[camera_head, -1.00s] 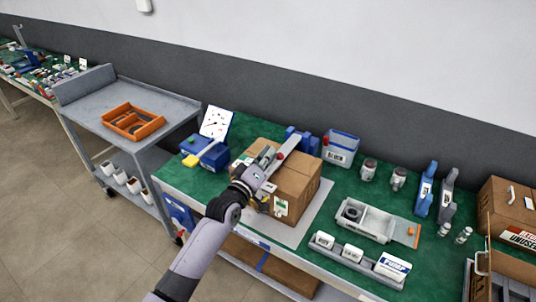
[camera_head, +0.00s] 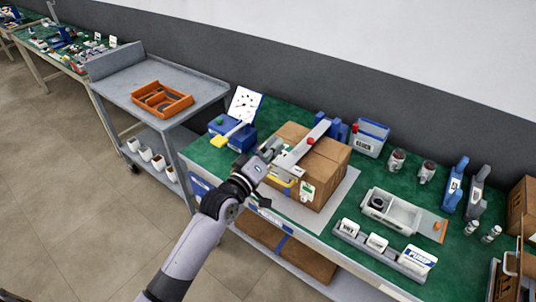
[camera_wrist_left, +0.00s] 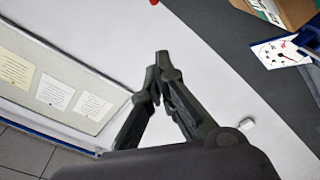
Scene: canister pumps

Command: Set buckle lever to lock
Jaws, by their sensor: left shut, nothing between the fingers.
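A cardboard box (camera_head: 325,165) stands on the green bench with a strapping device on it. The device has a long pale metal lever (camera_head: 300,147) with a red knob (camera_head: 310,141); the lever slants up across the box top. A yellow part (camera_head: 281,186) shows at the box's near left side. My left gripper (camera_head: 270,152) is at the left of the box, close to the lever's lower end; I cannot tell whether they touch. In the left wrist view its fingers (camera_wrist_left: 160,65) are shut and empty. My right gripper is not in view.
A blue tool with a yellow end (camera_head: 228,137) and a white card (camera_head: 244,104) stand left of the box. A grey cart (camera_head: 195,97) stands further left.

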